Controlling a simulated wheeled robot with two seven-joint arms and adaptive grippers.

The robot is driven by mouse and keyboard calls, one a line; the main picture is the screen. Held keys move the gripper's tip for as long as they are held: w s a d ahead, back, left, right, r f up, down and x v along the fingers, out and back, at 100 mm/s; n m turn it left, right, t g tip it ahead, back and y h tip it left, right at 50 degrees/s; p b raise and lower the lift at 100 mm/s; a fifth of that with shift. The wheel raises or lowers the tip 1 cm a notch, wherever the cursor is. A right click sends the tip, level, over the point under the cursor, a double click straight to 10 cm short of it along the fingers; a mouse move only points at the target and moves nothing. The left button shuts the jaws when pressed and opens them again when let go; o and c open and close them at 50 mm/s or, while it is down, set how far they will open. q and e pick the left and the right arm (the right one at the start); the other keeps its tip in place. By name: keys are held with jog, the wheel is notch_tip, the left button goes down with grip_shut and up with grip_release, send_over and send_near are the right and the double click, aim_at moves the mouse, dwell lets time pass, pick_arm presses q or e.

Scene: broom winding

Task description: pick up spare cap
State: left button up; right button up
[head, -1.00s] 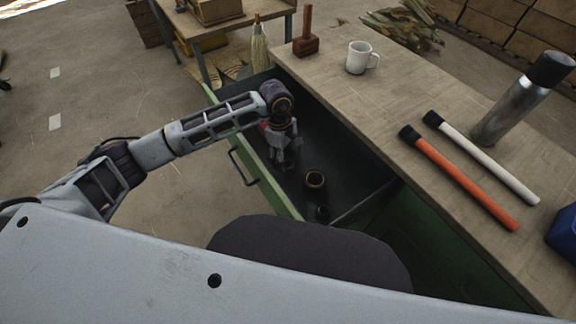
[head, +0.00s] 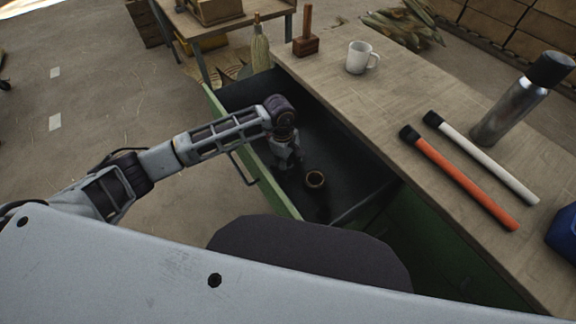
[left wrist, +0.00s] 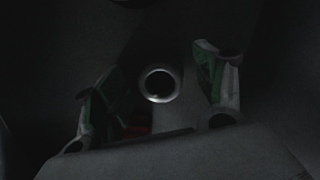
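Inside the open green drawer (head: 268,178) are a dark round hollow piece (head: 316,180) with a brownish rim and, just below it, a smaller dark piece (head: 322,212) that is hard to make out. Either could be the spare cap; I cannot tell which. My left gripper (head: 288,166) points down into the drawer, to the left of the hollow piece. In the left wrist view, its fingers (left wrist: 158,72) are spread, with a round ring-ended piece (left wrist: 159,83) showing between them, not gripped. My right gripper is not in view.
The drawer walls surround my left gripper. A small reddish thing (left wrist: 138,129) shows dimly in the wrist view.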

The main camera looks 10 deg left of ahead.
pick_arm(q)
jog(key=c, duration=0.7)
jog(key=shift+r, duration=0.2)
jog(key=shift+r, duration=4.85)
